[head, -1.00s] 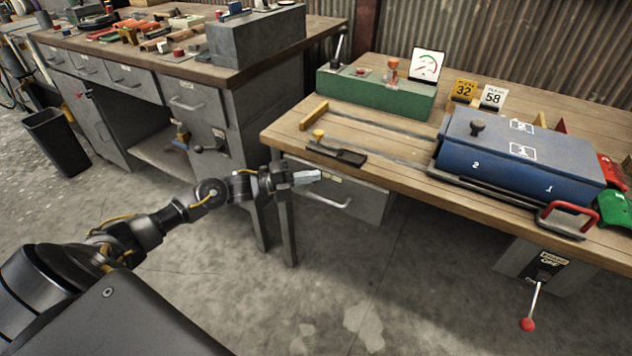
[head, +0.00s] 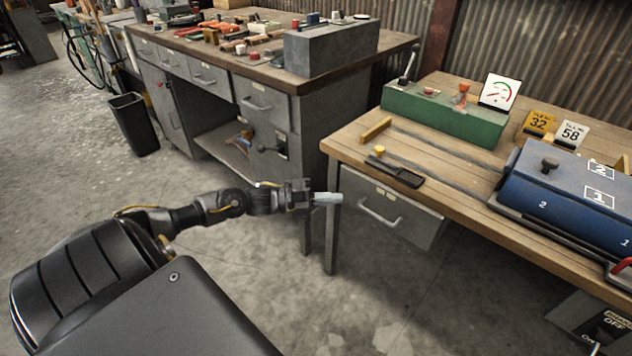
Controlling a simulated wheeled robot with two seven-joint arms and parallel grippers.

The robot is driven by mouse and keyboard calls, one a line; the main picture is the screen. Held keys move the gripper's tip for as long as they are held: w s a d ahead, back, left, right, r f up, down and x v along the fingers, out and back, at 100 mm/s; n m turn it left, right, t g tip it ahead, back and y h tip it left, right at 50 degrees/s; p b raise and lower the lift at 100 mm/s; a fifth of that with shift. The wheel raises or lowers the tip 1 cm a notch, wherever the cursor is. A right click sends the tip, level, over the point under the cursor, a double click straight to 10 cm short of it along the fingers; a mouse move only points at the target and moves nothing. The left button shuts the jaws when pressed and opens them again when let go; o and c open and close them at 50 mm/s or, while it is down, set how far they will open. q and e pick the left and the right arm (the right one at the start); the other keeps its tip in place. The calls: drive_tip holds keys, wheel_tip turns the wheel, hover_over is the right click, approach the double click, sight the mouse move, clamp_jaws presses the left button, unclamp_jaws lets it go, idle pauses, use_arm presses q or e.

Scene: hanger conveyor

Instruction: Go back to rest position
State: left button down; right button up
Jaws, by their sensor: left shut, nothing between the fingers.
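My left gripper (head: 327,199) reaches in from the left in the head view. It is shut and empty, in front of the leg and left end of the wooden workbench (head: 455,190). It appears apart from the bench and its drawer. My left arm stretches out low over the floor, nearly level. My right gripper is not in view.
A second bench (head: 225,85) with tools stands behind. A black bin (head: 133,124) stands left. The floor between is clear.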

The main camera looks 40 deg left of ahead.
use_arm(q)
drive_tip(key=shift+v, duration=1.85)
drive_tip(key=shift+d+r, duration=0.1)
